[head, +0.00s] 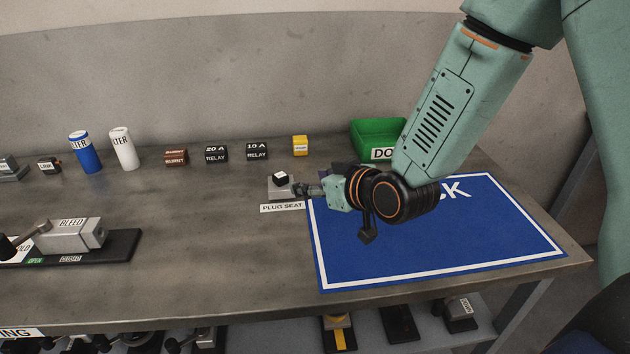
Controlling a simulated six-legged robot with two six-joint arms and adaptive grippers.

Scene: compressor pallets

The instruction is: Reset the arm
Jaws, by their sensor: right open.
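My right arm comes in from the upper right in the head view. Its gripper (308,189) points left, beside a small grey block with a black top, the plug seat (281,188), behind the "PLUG SEAT" label (282,208). The gripper is open, and its fingers are small and partly hard to make out. I cannot tell whether a fingertip touches the seat. The wrist hangs over the blue mat (440,250) with a white border and hides part of its lettering. My left gripper is not in view.
A green bin (372,135) stands behind my right wrist. Along the back are a yellow block (300,145), two black relays (257,151), (216,153), a brown block (176,157), and white (123,148) and blue (84,152) filters. A bleed valve (75,236) sits left. The middle table is clear.

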